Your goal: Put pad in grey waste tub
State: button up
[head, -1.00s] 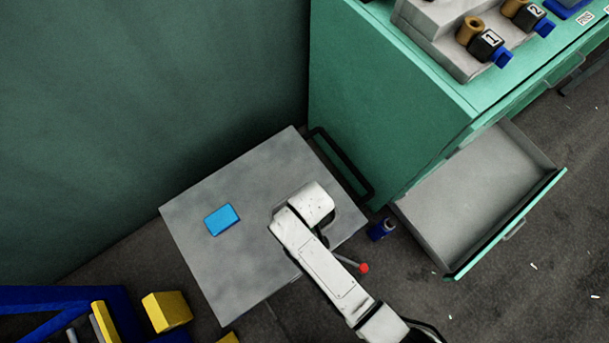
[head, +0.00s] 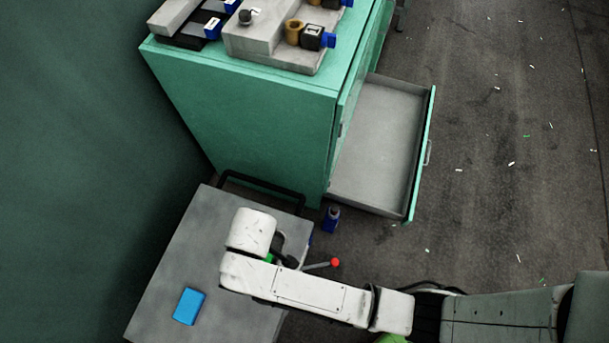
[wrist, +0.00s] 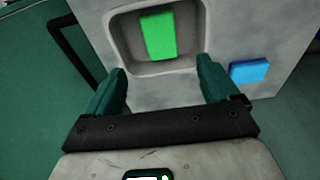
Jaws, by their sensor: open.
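A flat green pad (wrist: 160,36) lies inside a square grey tub (wrist: 192,66) with rounded corners, set in the grey cart top, in the wrist view. A sliver of the green pad (head: 268,258) shows beside my arm in the head view. My gripper (wrist: 162,67) is open over the near side of the tub, its two dark green fingers spread and nothing between them. The pad lies beyond the fingertips, apart from them. In the head view my white arm hides most of the tub and gripper.
A blue block (head: 189,306) lies on the grey cart top (head: 165,270), also in the wrist view (wrist: 249,71). A red-knobbed lever (head: 335,263) sticks out beside my arm. A green cabinet (head: 240,120) with an open drawer (head: 375,150) stands behind. A blue bottle (head: 331,218) is on the floor.

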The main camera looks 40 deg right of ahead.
jog(key=s+d+r+m, duration=0.2)
jog(key=s+d+r, duration=0.1)
jog(key=d, duration=0.5)
jog(key=s+d+r+m, duration=0.2)
jog(key=s+d, duration=0.3)
jog(key=d, duration=0.4)
jog(key=s+d+r+m+h, duration=0.1)
jog(key=s+d+r+m, duration=0.2)
jog(key=d, duration=0.6)
jog(key=shift+s+r, duration=0.7)
jog(key=shift+d, duration=0.1)
